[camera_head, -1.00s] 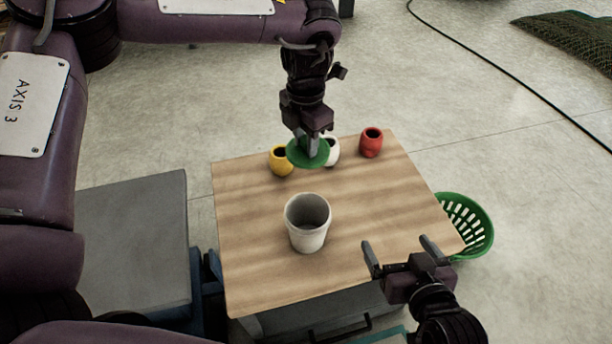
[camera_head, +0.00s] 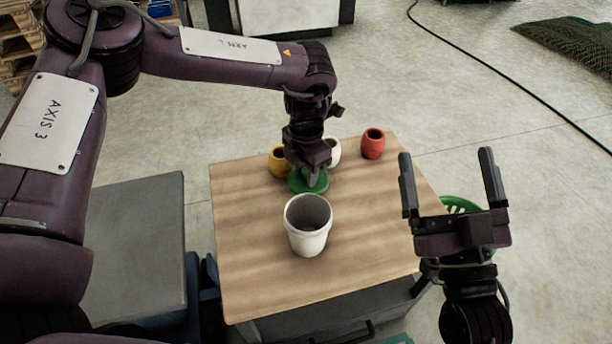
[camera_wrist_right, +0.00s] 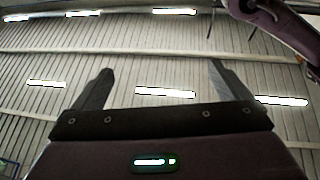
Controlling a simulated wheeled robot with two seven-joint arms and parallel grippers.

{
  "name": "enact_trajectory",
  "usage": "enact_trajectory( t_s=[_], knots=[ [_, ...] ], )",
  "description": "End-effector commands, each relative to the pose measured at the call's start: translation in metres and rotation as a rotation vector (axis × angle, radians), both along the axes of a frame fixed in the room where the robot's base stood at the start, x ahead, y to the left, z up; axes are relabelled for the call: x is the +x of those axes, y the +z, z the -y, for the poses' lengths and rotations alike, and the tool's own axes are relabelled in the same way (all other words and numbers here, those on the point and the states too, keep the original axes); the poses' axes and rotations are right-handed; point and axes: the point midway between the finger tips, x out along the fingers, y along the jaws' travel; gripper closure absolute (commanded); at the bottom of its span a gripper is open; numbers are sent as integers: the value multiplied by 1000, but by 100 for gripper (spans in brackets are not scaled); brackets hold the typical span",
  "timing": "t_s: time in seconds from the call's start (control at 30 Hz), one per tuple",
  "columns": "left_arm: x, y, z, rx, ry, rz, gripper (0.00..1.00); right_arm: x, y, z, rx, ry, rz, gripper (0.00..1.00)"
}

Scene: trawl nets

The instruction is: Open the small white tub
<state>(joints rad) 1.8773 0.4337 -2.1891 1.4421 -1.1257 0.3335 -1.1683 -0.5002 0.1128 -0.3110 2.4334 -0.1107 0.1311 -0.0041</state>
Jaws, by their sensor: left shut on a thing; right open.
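A white tub (camera_head: 308,242) stands upright on the wooden table, its top open and its inside empty as far as I see. A smaller white pot (camera_head: 333,152) stands further back, partly hidden behind my left gripper. My left gripper (camera_head: 312,178) is shut on a round green lid (camera_head: 297,186), just behind the white tub. The lid is low over the table; I cannot tell whether it touches. My right gripper (camera_head: 445,155) is open and empty, off the table's right side, fingers upward. In the right wrist view its two fingers (camera_wrist_right: 160,70) are apart with only the ceiling beyond.
A yellow pot (camera_head: 278,158) and a red pot (camera_head: 372,144) stand at the table's back. A green basket (camera_head: 458,204) is beyond the right edge, partly behind my right gripper. The table (camera_head: 262,285) is clear at the front and right. A grey surface (camera_head: 135,240) lies to the left.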

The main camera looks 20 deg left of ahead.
Motion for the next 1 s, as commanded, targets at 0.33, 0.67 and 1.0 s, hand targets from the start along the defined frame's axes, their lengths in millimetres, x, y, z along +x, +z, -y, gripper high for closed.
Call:
enact_trajectory(
  t_s=[0.33,0.67,1.0],
  knots=[
    [0,-15,0,0,1,2,98,-13,30,7,61,-2,149,4],
    [1,-18,0,0,1,2,66,-11,28,6,56,-3,137,4],
    [0,-18,0,-1,0,1,49,-11,28,6,55,-3,136,4]
  ],
)
